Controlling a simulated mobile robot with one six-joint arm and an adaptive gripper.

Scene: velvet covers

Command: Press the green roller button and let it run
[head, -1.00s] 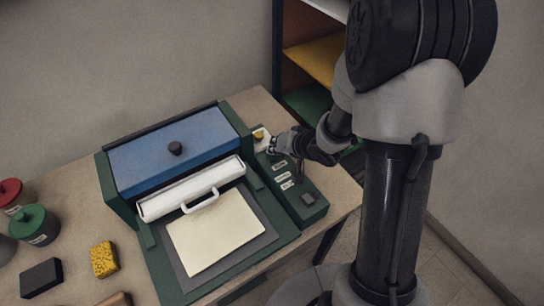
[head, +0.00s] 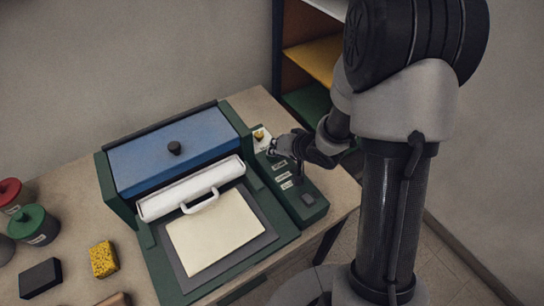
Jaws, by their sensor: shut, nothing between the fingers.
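A dark green machine (head: 140,215) with a blue lid (head: 170,160) stands on the table. A white roller (head: 190,188) with a white handle lies in front of the lid. A narrow control panel (head: 316,213) runs along the machine's right side, with several white labels and a dark square pad (head: 308,199). A yellow knob (head: 259,135) sits on a white plate at its far end. My gripper (head: 272,153) is shut and empty, low over the panel just in front of the yellow knob. I cannot make out a green button; my gripper and wrist cover part of the panel.
A cream sheet (head: 221,231) lies on a grey bed before the roller. A red-lidded pot (head: 10,191), a green-lidded pot (head: 33,220), a yellow sponge (head: 103,259) and a dark block (head: 40,278) are at left. A shelf unit (head: 308,66) stands behind the table.

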